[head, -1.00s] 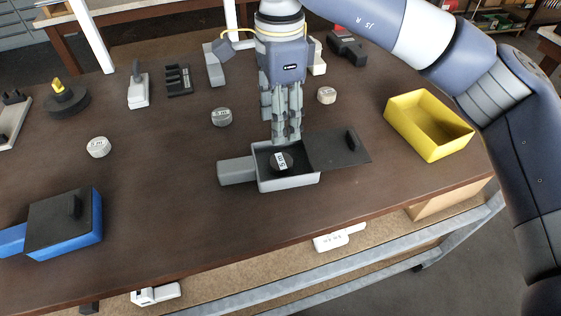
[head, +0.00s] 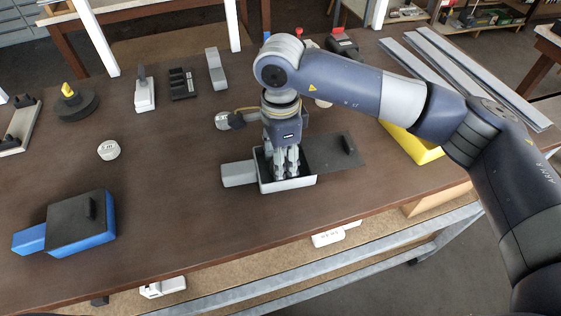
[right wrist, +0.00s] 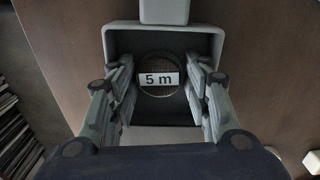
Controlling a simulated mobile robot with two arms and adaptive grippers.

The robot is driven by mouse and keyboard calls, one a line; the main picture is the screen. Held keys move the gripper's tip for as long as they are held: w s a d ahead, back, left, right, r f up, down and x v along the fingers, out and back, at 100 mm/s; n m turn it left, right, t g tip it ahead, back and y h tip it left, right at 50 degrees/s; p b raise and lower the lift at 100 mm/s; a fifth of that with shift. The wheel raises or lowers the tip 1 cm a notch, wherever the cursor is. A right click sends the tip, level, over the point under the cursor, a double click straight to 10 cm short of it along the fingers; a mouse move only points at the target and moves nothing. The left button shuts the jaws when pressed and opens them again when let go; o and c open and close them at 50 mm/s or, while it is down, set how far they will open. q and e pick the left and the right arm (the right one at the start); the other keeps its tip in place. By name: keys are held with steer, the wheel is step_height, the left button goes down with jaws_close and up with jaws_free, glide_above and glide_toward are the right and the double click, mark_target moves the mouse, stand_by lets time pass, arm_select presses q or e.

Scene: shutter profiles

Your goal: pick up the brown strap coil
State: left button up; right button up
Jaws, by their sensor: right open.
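The strap coil (right wrist: 158,79) shows in the right wrist view as a dark brownish round thing with a white "5 m" label. It lies inside a small grey box (right wrist: 163,38), which the head view also shows (head: 289,185). The box's dark lid (head: 328,155) is off to the right side, leaving the box open. My right gripper (head: 281,168) reaches down into the box from above. In the right wrist view its fingers (right wrist: 164,92) are spread on either side of the coil. In the head view the fingers hide the coil. My left gripper is not in view.
A blue box (head: 88,232) with a dark lid stands at the left. A yellow bin (head: 412,143) is at the right, partly behind my arm. A whitish round coil (head: 108,150) lies left of centre. The table between the blue and grey boxes is clear.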

steer(key=c, duration=0.7)
steer(key=shift+c, duration=0.2)
steer(key=shift+w+r, duration=0.1)
